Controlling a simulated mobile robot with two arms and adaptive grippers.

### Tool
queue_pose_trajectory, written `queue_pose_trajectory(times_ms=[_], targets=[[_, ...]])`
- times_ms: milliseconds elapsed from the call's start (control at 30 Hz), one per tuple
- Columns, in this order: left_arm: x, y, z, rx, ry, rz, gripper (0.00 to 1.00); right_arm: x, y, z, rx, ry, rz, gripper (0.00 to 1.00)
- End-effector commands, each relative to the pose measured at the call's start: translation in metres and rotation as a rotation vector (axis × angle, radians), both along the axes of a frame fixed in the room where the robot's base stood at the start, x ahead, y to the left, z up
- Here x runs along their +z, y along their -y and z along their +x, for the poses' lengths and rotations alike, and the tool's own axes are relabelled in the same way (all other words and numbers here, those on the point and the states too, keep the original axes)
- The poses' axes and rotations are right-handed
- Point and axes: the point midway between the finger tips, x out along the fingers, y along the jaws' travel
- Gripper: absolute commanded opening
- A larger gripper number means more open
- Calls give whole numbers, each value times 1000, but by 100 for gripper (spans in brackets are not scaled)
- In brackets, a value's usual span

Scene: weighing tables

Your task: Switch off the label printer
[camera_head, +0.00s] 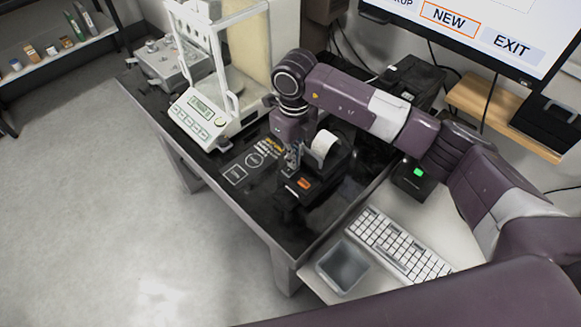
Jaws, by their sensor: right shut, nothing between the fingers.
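A black label printer (331,163) with a white paper roll (323,144) stands on the dark weighing table. A small orange switch or light (304,183) shows on the low black part at its front. My right gripper (290,171) points down just left of the paper roll, above and behind the orange part. It is shut and empty. My right arm reaches in from the right and covers part of the printer's back. I cannot tell whether the fingertips touch the printer. My left gripper is out of view.
A balance with a glass draft shield (205,120) stands left of the gripper. A black box with a green light (417,171), a keyboard (398,243) and a grey tray (342,267) are on the lighter table. A monitor (480,30) hangs at upper right. Floor at left is clear.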

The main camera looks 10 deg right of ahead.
Motion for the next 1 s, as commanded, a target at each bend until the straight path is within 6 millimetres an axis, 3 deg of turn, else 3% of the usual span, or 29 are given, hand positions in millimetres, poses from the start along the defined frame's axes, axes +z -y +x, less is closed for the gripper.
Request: queue_pose_trajectory(times_ms=[167, 1000], targets=[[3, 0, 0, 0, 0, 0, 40, 5, 0, -1, 1, -1, 0, 0], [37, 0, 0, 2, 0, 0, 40, 69, 0, 0, 1, -2, -1, 0]])
